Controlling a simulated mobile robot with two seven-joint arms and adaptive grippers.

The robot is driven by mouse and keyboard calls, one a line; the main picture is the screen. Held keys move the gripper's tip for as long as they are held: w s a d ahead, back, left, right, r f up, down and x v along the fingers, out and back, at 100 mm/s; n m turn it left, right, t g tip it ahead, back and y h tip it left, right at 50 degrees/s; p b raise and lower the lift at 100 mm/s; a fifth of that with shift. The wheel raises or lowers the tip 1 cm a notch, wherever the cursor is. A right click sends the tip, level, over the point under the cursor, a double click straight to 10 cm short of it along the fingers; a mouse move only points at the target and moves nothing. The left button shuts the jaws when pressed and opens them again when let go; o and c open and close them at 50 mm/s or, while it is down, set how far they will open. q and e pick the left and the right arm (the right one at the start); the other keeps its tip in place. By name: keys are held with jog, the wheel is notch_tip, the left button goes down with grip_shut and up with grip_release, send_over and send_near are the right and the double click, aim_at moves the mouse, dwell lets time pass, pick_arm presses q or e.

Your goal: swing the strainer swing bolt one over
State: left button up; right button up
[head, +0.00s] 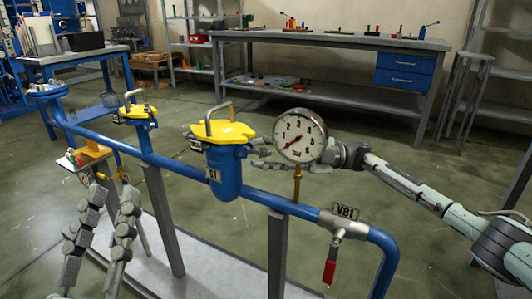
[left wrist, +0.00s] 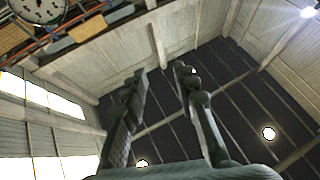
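The strainer S1 (head: 224,172) is a blue pot on the blue pipe, with a yellow lid (head: 228,132) and a grey handle on top. Small grey bolt-like parts show at the lid's left edge (head: 196,145) and right edge; I cannot tell which is swing bolt one. My left gripper (head: 112,192) is at the lower left, fingers upward and apart, empty, away from S1. Its spread fingers also show in the left wrist view (left wrist: 160,75). My right gripper (head: 256,153) is just right of S1, partly behind the gauge; its fingers look apart.
A pressure gauge (head: 300,136) stands on the pipe in front of my right gripper. Valve V81 (head: 345,225) with a red handle is further right. A workbench (head: 330,40) stands behind.

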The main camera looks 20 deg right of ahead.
grip_shut()
jog(key=shift+r+h+p, duration=0.3)
jog(key=shift+r+p, duration=0.1)
jog(key=shift+p, duration=0.55)
pick_arm(q)
jog(key=w+a+f+g+y+p, duration=0.25)
jog(key=f+g, duration=0.45)
jog(key=f, duration=0.4)
pick_arm(e)
jog(key=shift+r+m+h+b, duration=0.15)
jog(key=shift+m+h+b, duration=0.2)
jog(key=shift+m, duration=0.25)
jog(key=shift+w+r+h+p, duration=0.1)
jog(key=shift+h+p, duration=0.15)
jog(key=shift+p, duration=0.45)
jog(key=shift+a+m+p, duration=0.1)
jog(key=shift+m+p, duration=0.3)
jog(key=shift+p, duration=0.05)
pick_arm(q)
jog(key=s+a+f+g+y, duration=0.1)
jog(key=a+f+g+y, duration=0.1)
jog(key=f, duration=0.4)
jog(key=s+a+f+g+y, duration=0.2)
jog(key=a+f+g, duration=0.2)
jog(key=a+f, duration=0.1)
jog(key=shift+s+a+f+n+y, duration=0.3)
jog(key=shift+f+y, duration=0.05)
jog(key=shift+f, duration=0.1)
pick_arm(e)
grip_release()
